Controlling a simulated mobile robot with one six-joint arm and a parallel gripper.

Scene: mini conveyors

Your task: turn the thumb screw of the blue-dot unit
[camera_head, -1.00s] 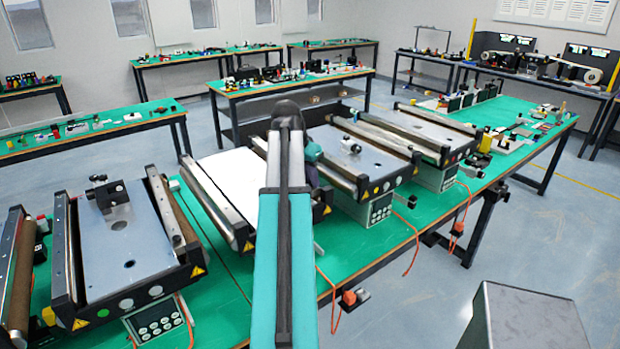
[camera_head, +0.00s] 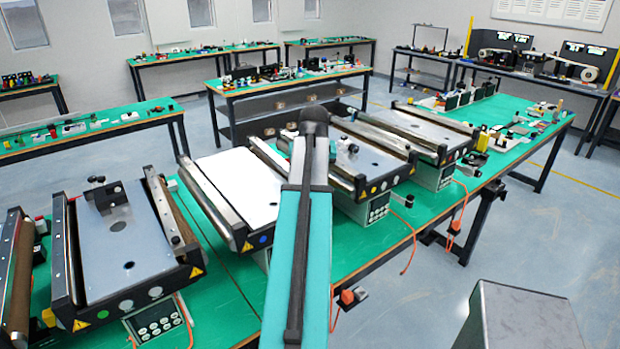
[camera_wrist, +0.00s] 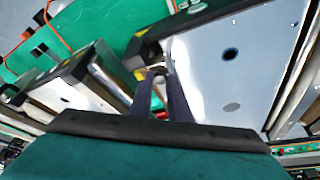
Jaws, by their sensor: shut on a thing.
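The blue-dot unit (camera_head: 235,190) is the conveyor with a white bed left of my arm in the head view; its blue dot (camera_head: 263,238) shows on the front end. My arm covers its right front side, where its thumb screw is hidden. In the wrist view my gripper (camera_wrist: 159,76) has its two dark fingers close together, shut on a small greyish knob (camera_wrist: 158,71) beside the rail. The knob appears to be the thumb screw. Its turn angle cannot be told. In the head view my gripper is hidden behind my arm.
An orange cable (camera_head: 414,235) hangs over the table's front edge. A grey box (camera_head: 520,315) stands at the lower right.

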